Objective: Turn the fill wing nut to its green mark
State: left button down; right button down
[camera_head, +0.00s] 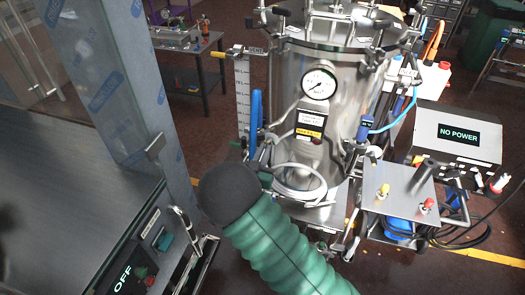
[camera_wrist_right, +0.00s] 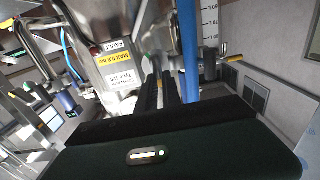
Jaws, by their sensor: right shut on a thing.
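The steel pressure vessel (camera_head: 335,95) with a round gauge stands at top centre in the head view. My right arm, in a green sleeve, reaches in front of its lower left side and ends in a black wrist (camera_head: 230,193). That wrist hides most of the fingers there. In the right wrist view my right gripper (camera_wrist_right: 168,85) is shut on a small fitting, apparently the fill wing nut, between the vessel and the blue tube (camera_wrist_right: 190,55). The nut is mostly hidden by the fingers. A small green spot shows just beyond the fingertips. My left gripper is not in view.
A steel cabinet (camera_head: 75,190) with a clear film-marked panel and an OFF display fills the left. A level scale (camera_head: 242,95) stands beside the vessel. A NO POWER box (camera_head: 455,135) and a small steel plate (camera_head: 398,190) stand to the right. Hoses lie around the vessel.

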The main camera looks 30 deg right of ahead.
jog(key=shift+d+r, duration=0.4)
jog(key=shift+d, duration=0.1)
jog(key=shift+s+d+f+m+b, duration=0.1)
jog(key=shift+f+m+b, duration=0.05)
jog(key=shift+m+b, duration=5.85)
jog(key=shift+s+f+m+b, duration=0.15)
jog(key=shift+m+b, duration=3.85)
jog(key=shift+b, duration=3.95)
jog(key=shift+s+d+f+m+b, duration=0.1)
jog(key=shift+m+b, duration=4.9)
jog(key=shift+b, duration=1.95)
jog(key=shift+r, duration=0.1)
jog(key=c, duration=1.4)
grip_release()
jog(key=shift+s, duration=0.1)
